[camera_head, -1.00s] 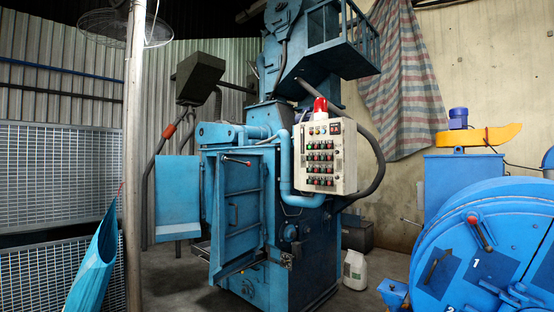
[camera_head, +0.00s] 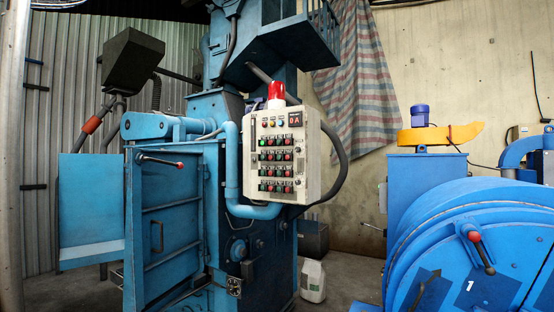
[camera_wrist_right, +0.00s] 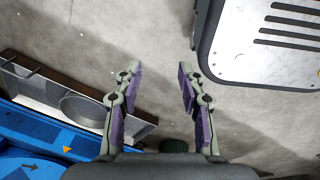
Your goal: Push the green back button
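The pale control panel (camera_head: 312,168) is mounted on the blue blasting machine (camera_head: 270,250) in the head view. Its face carries rows of small green, red and black buttons, with a small red display near the top. One green button (camera_head: 263,142) at the left looks brightest. The labels are too small to read, so I cannot tell which green button is the back one. My right gripper (camera_wrist_right: 159,75) is open and empty above the floor in the right wrist view, with no panel in sight there. My left gripper is not in view.
The machine's blue door (camera_head: 170,225) with a red-knobbed lever stands left of the panel. A large blue drum (camera_head: 450,240) is at the right. A white jug (camera_head: 313,281) stands on the floor between them. The wrist view shows a framed metal piece (camera_wrist_right: 35,88) at left.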

